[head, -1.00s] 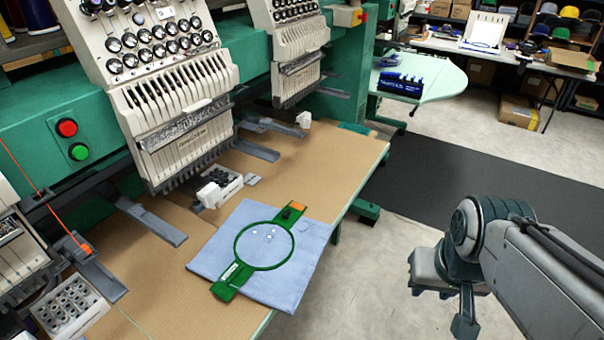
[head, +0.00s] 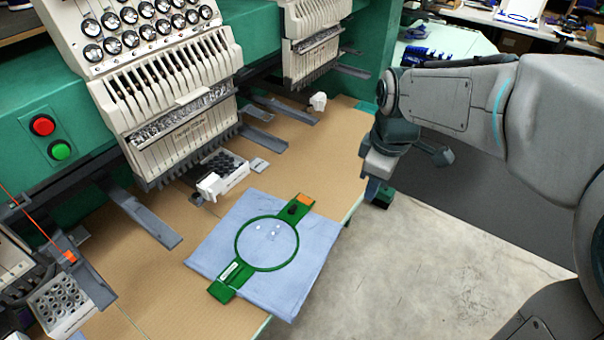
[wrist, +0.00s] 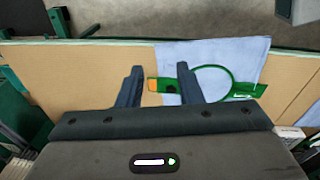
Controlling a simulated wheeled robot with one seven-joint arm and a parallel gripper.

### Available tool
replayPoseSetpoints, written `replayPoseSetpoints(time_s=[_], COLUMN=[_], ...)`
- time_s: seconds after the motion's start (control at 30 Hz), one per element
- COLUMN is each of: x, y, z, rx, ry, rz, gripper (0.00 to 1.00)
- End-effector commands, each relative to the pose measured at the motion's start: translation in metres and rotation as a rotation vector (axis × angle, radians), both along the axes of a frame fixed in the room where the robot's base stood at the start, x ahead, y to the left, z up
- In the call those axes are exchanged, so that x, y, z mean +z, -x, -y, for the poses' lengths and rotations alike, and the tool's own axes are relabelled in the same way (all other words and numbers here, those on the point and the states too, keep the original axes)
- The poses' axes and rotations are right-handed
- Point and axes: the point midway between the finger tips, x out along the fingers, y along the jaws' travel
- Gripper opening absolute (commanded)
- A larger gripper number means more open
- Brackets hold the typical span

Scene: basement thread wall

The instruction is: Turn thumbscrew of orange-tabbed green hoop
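The green hoop (head: 240,257) lies flat on a light blue cloth (head: 309,262) on the machine table. Its orange tab (head: 304,200) is at the far upper right end, with a dark thumbscrew (head: 292,209) just beside it. In the wrist view the orange tab (wrist: 153,85) and the thumbscrew (wrist: 171,88) appear between my fingers, some distance beyond them. My gripper (wrist: 160,75) is open and empty. In the head view my gripper (head: 374,190) hangs beyond the table's right edge, to the right of and above the hoop.
A white tray of black bobbins (head: 223,174) sits left of the cloth, under the embroidery heads (head: 170,110). Another bobbin tray (head: 64,302) is at lower left. The tan tabletop (head: 325,150) is clear beyond the hoop. Grey floor lies right of the table.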

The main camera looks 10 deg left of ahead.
Motion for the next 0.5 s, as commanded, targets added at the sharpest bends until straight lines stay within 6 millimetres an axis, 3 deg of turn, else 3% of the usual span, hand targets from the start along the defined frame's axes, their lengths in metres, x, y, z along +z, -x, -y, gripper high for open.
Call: replayPoseSetpoints(time_s=[0.1, 0.3, 0.5], x=[-0.006, -0.027, -0.045], y=[-0.027, -0.054, -0.061], z=[-0.05, -0.127, -0.175], rx=[0.354, 0.886, 1.211], ry=[0.04, 0.09, 0.115], rz=[-0.023, -0.049, -0.063], gripper=[0.33, 0.33, 0.33])
